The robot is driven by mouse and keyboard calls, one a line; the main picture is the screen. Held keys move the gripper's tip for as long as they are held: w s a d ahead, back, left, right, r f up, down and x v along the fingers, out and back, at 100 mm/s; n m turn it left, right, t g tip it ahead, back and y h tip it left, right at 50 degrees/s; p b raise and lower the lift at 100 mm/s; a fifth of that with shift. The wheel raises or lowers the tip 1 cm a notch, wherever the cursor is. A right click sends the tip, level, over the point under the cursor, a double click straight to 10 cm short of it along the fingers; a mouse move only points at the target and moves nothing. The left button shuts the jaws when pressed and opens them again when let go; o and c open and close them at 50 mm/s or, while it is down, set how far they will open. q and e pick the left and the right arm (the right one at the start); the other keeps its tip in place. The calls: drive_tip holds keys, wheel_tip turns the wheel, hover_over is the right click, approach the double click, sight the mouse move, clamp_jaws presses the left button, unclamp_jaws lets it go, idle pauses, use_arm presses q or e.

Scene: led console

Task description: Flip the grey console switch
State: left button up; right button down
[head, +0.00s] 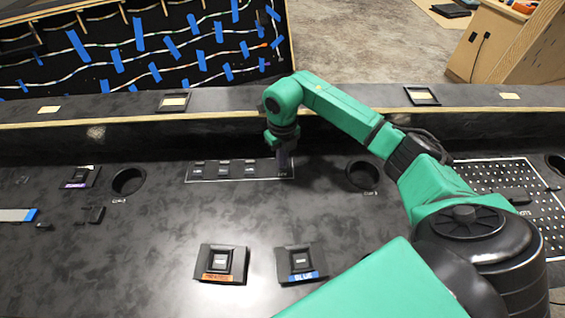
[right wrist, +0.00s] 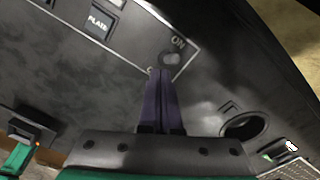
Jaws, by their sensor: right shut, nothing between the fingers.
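The switch panel (head: 215,178) is a white-outlined strip at the back of the dark console, with several small labelled controls. Its right end also shows in the right wrist view, with an "ON" label beside a small grey round piece (right wrist: 170,58), which looks like the grey switch. My right gripper (head: 284,160) points down over the panel's right end and hides the switch in the head view. In the right wrist view its purple fingers (right wrist: 160,74) are shut and empty, tips just short of the grey piece; contact cannot be told. My left gripper is not in view.
Two square buttons, one orange-labelled (head: 221,263) and one blue-labelled (head: 301,262), sit at the front. Round recesses (head: 129,181) (head: 362,175) flank the panel. A raised ledge (head: 222,104) runs behind it. The perforated plate (head: 518,193) is at right.

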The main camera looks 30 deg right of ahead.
wheel_tip(320, 180, up, 7)
drive_tip(key=p, duration=0.5)
drive_tip(key=shift+s+a, duration=0.2)
drive_tip(key=shift+s, duration=0.2)
